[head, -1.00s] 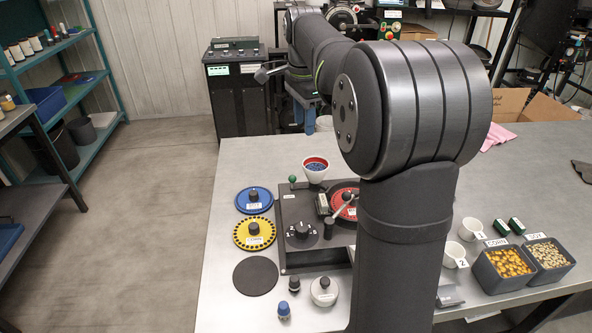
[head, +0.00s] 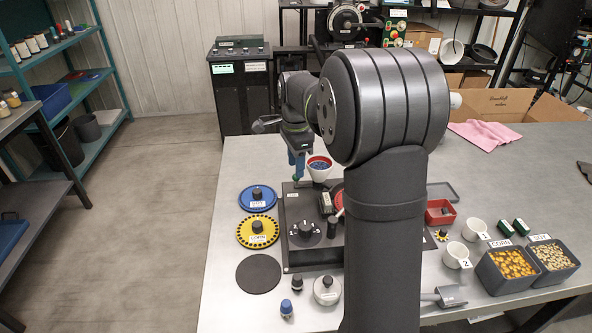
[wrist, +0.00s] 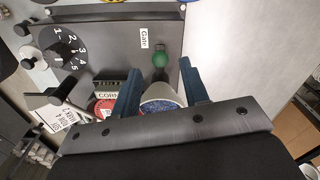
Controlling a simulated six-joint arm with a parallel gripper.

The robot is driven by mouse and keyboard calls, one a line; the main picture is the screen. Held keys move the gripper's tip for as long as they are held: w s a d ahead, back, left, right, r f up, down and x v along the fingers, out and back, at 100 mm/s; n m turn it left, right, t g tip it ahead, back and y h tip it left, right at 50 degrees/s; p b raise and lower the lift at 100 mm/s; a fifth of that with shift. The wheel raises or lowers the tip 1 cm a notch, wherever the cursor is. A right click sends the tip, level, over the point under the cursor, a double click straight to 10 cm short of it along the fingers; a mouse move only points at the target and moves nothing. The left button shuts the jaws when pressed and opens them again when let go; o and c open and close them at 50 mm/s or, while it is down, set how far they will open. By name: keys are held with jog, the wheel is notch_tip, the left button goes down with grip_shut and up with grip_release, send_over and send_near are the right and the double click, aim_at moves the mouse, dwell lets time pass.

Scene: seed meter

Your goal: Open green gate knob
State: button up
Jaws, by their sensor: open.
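The green gate knob (wrist: 160,60) is a small round ball beside the "Gate" label on the dark seed meter plate (wrist: 115,45). My gripper (wrist: 159,67) is open, with one blue finger to each side of the knob in the wrist view. The knob lies near the tips, with a visible gap on both sides; whether the tips are down at its height I cannot tell. In the head view my gripper (head: 297,168) points down at the back left of the meter and mostly hides the knob.
A white, red-rimmed funnel (head: 319,172) with blue contents stands close to the right of the fingers; it also shows between them in the wrist view (wrist: 160,98). A numbered dial (head: 306,230) is on the plate. Blue (head: 257,193) and yellow (head: 257,231) discs lie left.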

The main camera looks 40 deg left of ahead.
jog(key=shift+f, duration=1.35)
grip_shut()
jog(key=shift+s+a, duration=0.75)
grip_release()
jog(key=shift+r, duration=0.1)
notch_tip(320, 180, up, 17)
jog(key=shift+r, duration=0.15)
